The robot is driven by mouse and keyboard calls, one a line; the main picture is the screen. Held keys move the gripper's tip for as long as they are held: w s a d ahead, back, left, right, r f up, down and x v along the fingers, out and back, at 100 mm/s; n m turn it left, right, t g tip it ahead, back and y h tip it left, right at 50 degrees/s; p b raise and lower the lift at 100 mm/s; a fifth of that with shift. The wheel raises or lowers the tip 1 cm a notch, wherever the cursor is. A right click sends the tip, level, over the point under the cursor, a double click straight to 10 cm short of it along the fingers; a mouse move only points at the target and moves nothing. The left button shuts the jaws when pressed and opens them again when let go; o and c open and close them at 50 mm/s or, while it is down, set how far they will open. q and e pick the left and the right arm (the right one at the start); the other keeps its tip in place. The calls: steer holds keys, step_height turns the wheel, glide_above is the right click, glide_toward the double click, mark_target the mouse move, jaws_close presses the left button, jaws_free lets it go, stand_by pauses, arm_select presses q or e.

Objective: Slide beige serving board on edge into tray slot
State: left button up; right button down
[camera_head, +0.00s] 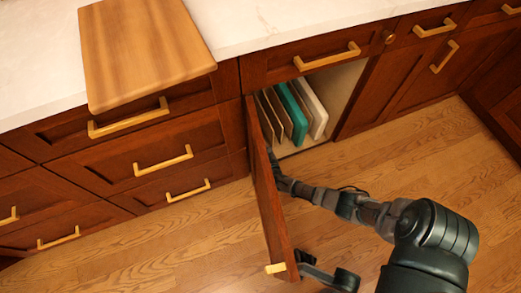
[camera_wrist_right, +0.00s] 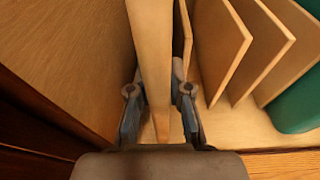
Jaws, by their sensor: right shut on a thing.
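My right gripper (camera_wrist_right: 160,112) is shut on the beige serving board (camera_wrist_right: 150,45), one finger on each face. The board stands on edge, its narrow edge facing the wrist camera. It is left of several upright beige panels (camera_wrist_right: 222,48) in the cabinet, which look like slot dividers or other boards. I cannot tell whether its lower edge touches the floor. In the head view my right gripper (camera_head: 283,182) is at the cabinet opening, partly behind the open door, which hides the held board there.
A teal board (camera_head: 291,112) and a white board (camera_head: 313,108) stand upright right of the panels. The open cabinet door (camera_head: 271,215) is close on the gripper's left. A wooden board (camera_head: 148,48) lies on the counter. Cabinet space right of the white board is empty.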

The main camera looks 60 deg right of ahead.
steer(key=shift+w+d+r, duration=0.25)
steer(key=shift+w+r, duration=0.05)
steer(key=shift+r, duration=0.1)
steer(key=c, duration=1.5)
jaws_free()
steer(key=shift+w, duration=0.1)
steer(key=o, duration=0.4)
steer(key=shift+c, duration=0.2)
steer(key=shift+o, duration=0.7)
steer(key=shift+w+d, duration=0.1)
steer(key=shift+d, duration=0.15)
steer(key=o, duration=1)
steer(key=shift+s+a+f, duration=0.2)
steer(key=shift+f, duration=0.1)
steer(key=shift+a+f, duration=0.15)
steer(key=shift+a, duration=0.2)
